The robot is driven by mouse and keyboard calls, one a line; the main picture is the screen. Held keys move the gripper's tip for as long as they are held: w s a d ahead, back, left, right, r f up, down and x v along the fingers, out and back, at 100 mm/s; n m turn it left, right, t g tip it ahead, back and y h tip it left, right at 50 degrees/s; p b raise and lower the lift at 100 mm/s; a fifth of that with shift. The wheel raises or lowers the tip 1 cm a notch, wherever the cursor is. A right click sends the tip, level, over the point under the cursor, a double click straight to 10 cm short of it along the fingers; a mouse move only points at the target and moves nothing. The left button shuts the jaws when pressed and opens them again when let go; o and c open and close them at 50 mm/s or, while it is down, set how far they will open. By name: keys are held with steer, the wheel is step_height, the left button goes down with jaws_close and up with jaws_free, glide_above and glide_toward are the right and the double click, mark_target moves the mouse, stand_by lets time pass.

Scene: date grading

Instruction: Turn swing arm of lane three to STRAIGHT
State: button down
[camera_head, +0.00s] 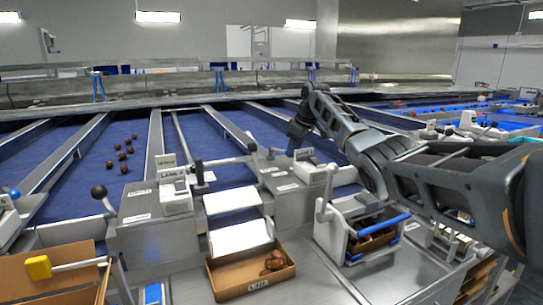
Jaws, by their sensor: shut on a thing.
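My gripper (292,151) reaches in from the right and points down at the grey lane housing (272,176) right of centre. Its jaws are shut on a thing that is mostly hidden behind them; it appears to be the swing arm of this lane. A small sign on this housing (304,154) seems to name the lane, but its text is too small to read surely. A dark knob on a lever (252,147) stands just left of the gripper, apart from it. The swing arm's direction cannot be told.
A neighbouring housing (137,207) with a black-knobbed lever (99,192) stands at left. A cardboard box (222,285) with dates sits in front. A white frame with a blue handle (384,226) holds dates at right. Dates (124,157) lie on the blue belt (95,180).

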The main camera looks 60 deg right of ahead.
steer(key=shift+d+n+y+b, duration=0.4)
steer(key=shift+d+n, duration=0.35)
steer(key=shift+n, duration=0.25)
steer(key=shift+d, duration=0.1)
steer(key=c, duration=0.9)
jaws_free()
steer(key=shift+c, duration=0.2)
steer(key=b+v, duration=0.1)
steer(key=v, duration=0.6)
steer(key=shift+r, duration=0.35)
steer(key=shift+s, duration=0.25)
